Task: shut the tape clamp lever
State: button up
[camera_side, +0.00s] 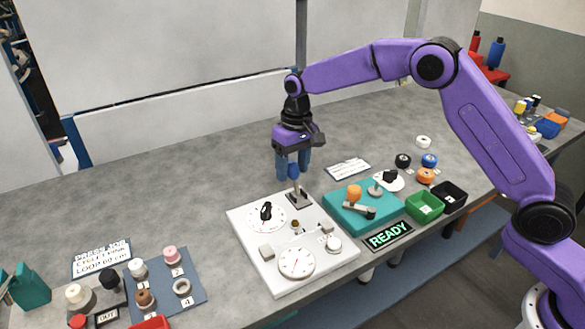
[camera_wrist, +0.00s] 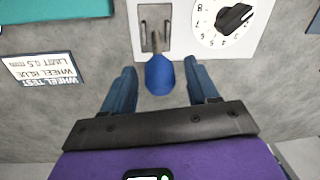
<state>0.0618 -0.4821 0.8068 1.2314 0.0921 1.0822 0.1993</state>
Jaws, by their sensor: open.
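A lever with a blue knob (camera_side: 293,172) rises from a slotted metal plate (camera_side: 299,199) at the back right corner of the white panel (camera_side: 262,239). In the wrist view, the knob (camera_wrist: 159,75) and its thin stem stand out from the slot plate (camera_wrist: 156,18). My gripper (camera_side: 293,177) is above the panel, pointing down. Its two blue fingers are open, one on each side of the knob, with a visible gap in the wrist view (camera_wrist: 160,68). I cannot tell which lever is the tape clamp; a grey lever (camera_side: 359,209) also lies on the teal block (camera_side: 340,220).
The panel carries a black dial knob (camera_side: 266,211) and a round white gauge (camera_side: 296,262). Right of it stand the teal block, a green bin (camera_side: 425,205) and a black bin (camera_side: 449,193). A lit READY sign (camera_side: 389,236) lies in front.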

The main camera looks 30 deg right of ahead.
aim_at(295, 182)
jog(key=shift+f, duration=0.4)
jog(key=shift+c, duration=0.2)
grip_shut()
jog(key=shift+s, duration=0.1)
jog(key=shift+s+r+t, duration=0.25)
jog(key=shift+s+t, duration=0.45)
jog(key=shift+t, duration=0.5)
jog(key=shift+s+a+r+t, duration=0.1)
jog(key=shift+s+t, duration=0.65)
jog(key=shift+t, duration=0.45)
jog(key=shift+s+t, duration=0.25)
jog(key=shift+t, duration=0.35)
jog(key=shift+o, duration=0.2)
grip_release()
